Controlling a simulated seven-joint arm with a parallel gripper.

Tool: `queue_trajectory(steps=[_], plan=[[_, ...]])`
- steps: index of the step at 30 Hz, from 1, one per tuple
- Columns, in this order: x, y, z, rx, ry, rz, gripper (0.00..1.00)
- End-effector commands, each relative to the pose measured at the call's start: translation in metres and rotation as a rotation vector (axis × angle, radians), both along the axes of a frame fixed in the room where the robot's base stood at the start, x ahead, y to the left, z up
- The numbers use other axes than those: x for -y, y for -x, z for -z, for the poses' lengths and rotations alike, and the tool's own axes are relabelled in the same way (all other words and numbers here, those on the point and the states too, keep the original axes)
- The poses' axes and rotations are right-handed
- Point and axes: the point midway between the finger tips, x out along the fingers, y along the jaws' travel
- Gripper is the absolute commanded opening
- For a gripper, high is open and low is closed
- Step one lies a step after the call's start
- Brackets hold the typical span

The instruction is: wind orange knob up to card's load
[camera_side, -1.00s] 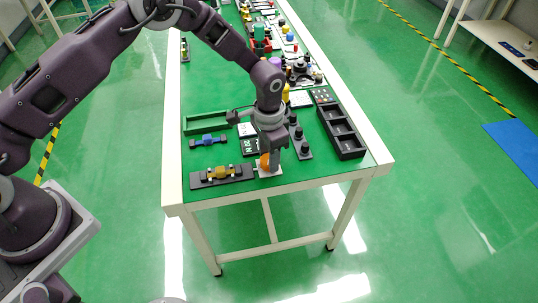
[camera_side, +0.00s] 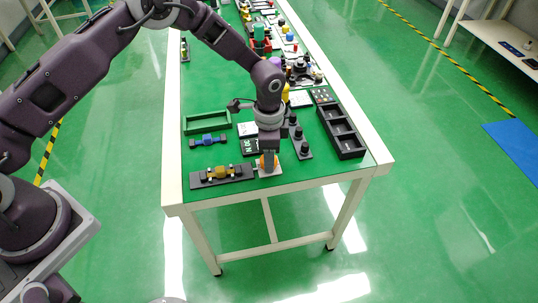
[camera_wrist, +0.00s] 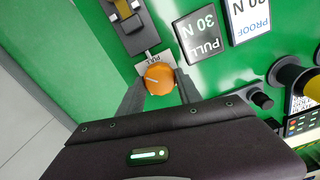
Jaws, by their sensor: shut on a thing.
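The orange knob (camera_wrist: 160,78) has a pale pointer line on top and sits on a small white plate (camera_side: 269,171). My gripper (camera_side: 269,163) points down over it and is shut on the knob; in the wrist view its fingers lie on either side. The black card (camera_wrist: 200,35) reads "PULL 30 N". A white card (camera_wrist: 248,14) beside it reads "PROOF" with a number ending in "0 N", partly cut off. A dark fixture (camera_side: 222,176) holding a yellow part stands left of the knob.
A blue part (camera_side: 208,140) and a green tray (camera_side: 207,123) lie behind the fixture. The table's front edge is close to the knob.

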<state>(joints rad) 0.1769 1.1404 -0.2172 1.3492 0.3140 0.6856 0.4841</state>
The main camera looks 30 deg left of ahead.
Motion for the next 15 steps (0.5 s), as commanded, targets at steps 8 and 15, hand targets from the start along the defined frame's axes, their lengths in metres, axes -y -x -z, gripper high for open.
queue_trajectory(steps=[8,15], plan=[[-0.0001,-0.0010,-0.0013,0.003,0.001,0.000,0.01],[0.0000,-0.0006,-0.0007,0.001,0.000,-0.001,0.63]])
